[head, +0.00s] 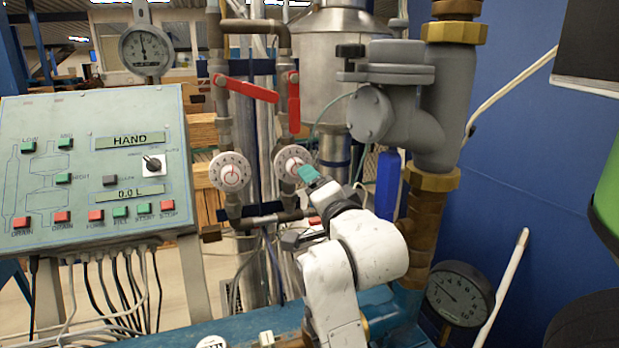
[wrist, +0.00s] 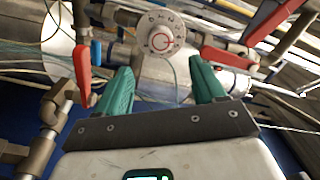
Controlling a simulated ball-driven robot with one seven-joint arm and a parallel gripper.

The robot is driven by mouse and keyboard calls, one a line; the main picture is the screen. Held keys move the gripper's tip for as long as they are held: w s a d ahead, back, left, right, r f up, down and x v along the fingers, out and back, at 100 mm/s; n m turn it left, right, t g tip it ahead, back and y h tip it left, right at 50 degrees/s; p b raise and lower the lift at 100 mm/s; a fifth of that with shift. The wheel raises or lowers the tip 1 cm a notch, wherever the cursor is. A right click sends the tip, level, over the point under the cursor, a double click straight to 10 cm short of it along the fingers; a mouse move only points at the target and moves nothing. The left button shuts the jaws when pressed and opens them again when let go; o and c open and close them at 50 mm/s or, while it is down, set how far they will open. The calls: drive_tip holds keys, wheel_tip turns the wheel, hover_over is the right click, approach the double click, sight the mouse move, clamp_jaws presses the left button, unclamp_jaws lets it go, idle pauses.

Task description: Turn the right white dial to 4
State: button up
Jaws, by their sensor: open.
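The right white dial (head: 292,163) is a round white knob with marks around a red centre on the right-hand pipe. My gripper's teal fingers cover part of its right side in the head view. In the wrist view a white dial (wrist: 160,40) with a red ring and a red line shows beyond the fingertips, roughly between them; it appears to be the same one. My gripper (head: 307,174) is open and empty; its two teal fingers stand wide apart in the wrist view (wrist: 165,82). I cannot tell the dial's setting or whether a finger touches it.
The left white dial (head: 230,172) is beside it. Red lever handles (head: 250,90) (head: 293,102) are above the dials. A control panel (head: 95,160) stands left, a grey valve body (head: 400,110) and brown pipe right, a black gauge (head: 460,294) lower right.

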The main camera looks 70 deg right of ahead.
drive_tip(key=shift+s+a+p, duration=0.35)
drive_tip(key=shift+a+p, duration=0.05)
drive_tip(key=shift+a, duration=0.1)
idle(0.7)
